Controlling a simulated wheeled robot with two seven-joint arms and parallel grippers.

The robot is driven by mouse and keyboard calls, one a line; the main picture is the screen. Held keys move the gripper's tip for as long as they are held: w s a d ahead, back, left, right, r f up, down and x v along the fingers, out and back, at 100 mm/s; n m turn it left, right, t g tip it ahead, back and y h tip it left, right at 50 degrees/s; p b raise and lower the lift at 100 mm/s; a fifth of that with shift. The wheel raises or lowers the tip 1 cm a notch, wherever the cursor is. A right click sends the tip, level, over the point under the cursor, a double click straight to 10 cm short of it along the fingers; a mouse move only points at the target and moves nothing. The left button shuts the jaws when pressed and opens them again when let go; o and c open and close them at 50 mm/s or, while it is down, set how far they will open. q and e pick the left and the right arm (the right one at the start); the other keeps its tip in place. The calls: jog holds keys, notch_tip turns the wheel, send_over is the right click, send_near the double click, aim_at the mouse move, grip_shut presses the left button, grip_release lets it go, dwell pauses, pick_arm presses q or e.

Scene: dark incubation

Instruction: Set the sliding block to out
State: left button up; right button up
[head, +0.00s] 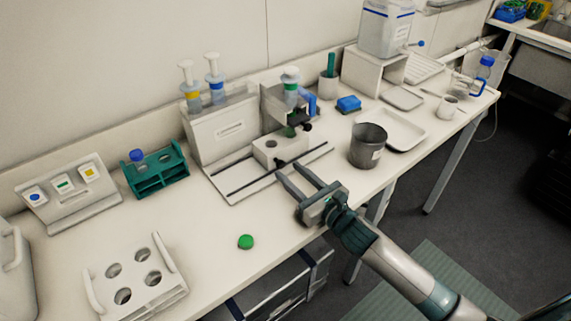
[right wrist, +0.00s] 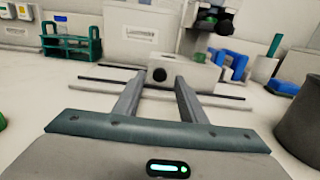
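The sliding block (head: 266,154) is a white block with a round hole on top. It sits on a white base plate with two dark rails (head: 235,187), under a stand that holds a green-banded syringe (head: 290,88). A black round knob (right wrist: 159,74) is on the block's front face. My right gripper (head: 289,171) is open and empty in front of the block. In the right wrist view the knob shows between its fingertips (right wrist: 160,82); I cannot tell whether they are level with it. My left gripper is not in view.
A dark grey cup (head: 367,147) stands right of the base plate. A green cap (head: 246,242) lies near the table's front edge. A teal rack (head: 157,178) and a white four-hole rack (head: 137,280) are at the left. The table between cap and plate is clear.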

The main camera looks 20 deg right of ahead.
aim_at(282, 165)
jog(key=shift+x, duration=1.65)
jog(key=shift+c, duration=0.4)
grip_shut()
jog(key=s+a, duration=0.1)
jog(key=a, duration=0.3)
jog(key=s+a+p, duration=0.1)
jog(key=s+a, duration=0.1)
jog(key=a, duration=0.2)
jog(key=s+a+p, duration=0.1)
jog(key=a, duration=0.3)
jog(key=shift+s, duration=0.25)
jog(key=shift+o, duration=0.4)
grip_release()
jog(key=shift+a, duration=0.2)
jog(key=shift+d, duration=0.15)
